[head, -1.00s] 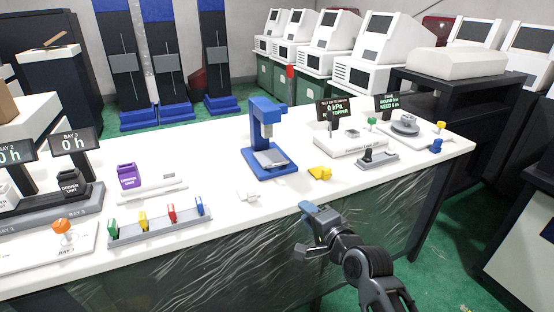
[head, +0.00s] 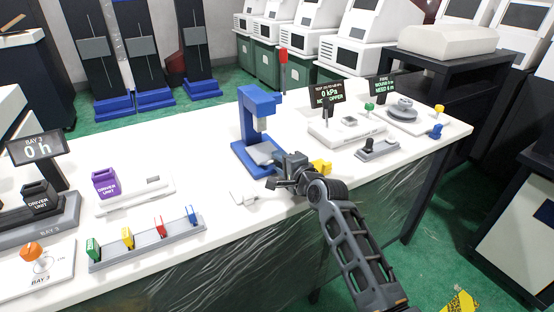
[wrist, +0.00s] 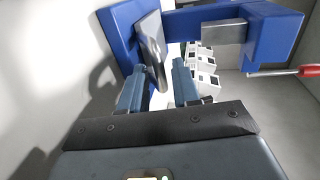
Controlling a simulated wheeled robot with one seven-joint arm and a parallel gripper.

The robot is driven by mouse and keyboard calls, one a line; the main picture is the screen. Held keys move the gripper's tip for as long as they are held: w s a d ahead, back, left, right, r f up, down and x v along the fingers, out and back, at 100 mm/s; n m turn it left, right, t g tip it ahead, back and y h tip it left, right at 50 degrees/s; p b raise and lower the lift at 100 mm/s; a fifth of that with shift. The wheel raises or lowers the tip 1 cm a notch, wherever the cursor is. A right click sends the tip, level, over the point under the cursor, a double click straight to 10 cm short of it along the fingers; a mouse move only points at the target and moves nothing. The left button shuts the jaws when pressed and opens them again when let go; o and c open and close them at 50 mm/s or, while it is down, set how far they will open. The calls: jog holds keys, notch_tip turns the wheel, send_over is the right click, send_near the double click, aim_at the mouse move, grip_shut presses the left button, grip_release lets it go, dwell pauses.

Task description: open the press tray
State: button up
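The blue press (head: 258,118) stands on the white bench, with its grey tray (head: 262,152) low at its front. My gripper (head: 276,178) is at the front right of the tray and hides part of it and of the press base. In the wrist view the blue press (wrist: 255,35) fills the top, and the grey tray (wrist: 151,50) appears as a tilted plate. My gripper (wrist: 158,84) shows two blue fingers, spread apart. The tray's near end lies in line with the gap between them; I cannot tell whether they touch it.
A yellow piece (head: 321,167) lies just right of my gripper, and a small white piece (head: 243,196) lies to its left. A red-ended lever (head: 283,57) rises beside the press. A rack of coloured pieces (head: 148,242) stands at the front left.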

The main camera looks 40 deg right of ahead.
jog(key=shift+x, duration=0.95)
grip_shut()
